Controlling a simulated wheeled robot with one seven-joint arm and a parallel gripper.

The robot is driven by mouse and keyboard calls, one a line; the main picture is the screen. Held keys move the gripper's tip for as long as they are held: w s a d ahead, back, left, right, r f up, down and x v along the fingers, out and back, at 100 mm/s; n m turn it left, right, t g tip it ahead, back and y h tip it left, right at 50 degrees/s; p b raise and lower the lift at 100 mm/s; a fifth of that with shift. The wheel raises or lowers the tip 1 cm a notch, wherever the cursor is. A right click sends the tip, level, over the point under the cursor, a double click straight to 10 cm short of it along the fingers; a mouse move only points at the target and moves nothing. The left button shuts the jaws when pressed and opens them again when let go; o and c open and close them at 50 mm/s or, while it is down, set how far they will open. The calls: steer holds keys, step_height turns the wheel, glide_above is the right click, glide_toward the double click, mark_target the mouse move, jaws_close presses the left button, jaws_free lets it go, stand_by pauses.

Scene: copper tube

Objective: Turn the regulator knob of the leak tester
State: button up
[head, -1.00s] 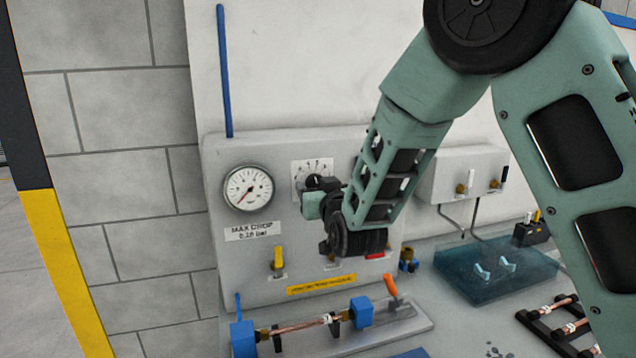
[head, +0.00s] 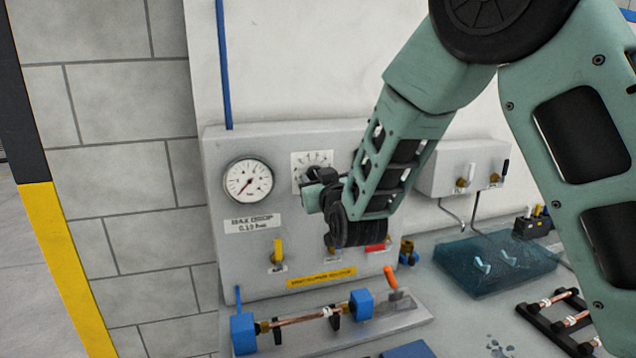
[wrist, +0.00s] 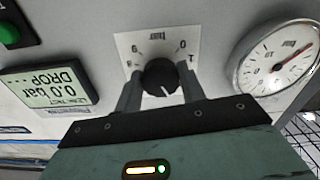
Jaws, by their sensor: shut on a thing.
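The leak tester is a grey panel (head: 222,150) against the wall in the head view. Its black regulator knob (wrist: 160,76) sits on a white scale plate (wrist: 128,45), upside down in the wrist view. In the head view the plate (head: 312,158) shows, but my gripper hides most of the knob. My gripper (wrist: 160,88) is shut on the knob, one finger at each side. It also shows in the head view (head: 312,186). The round pressure gauge (head: 248,181) is left of the plate; its needle points to the lower left.
In the wrist view a digital display (wrist: 48,88) reads 0.0 bar DROP, near a green button (wrist: 8,33). Below the panel, a copper tube (head: 300,320) lies between blue clamps (head: 243,334). A blue translucent bin (head: 490,262) stands to the right.

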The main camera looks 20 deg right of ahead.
steer(key=n+p, duration=0.2)
steer(key=n, duration=2)
steer(key=shift+r, duration=0.1)
steer(key=shift+n, duration=0.3)
steer(key=o, duration=1)
steer(key=shift+c, duration=0.2)
steer(key=shift+d, duration=0.1)
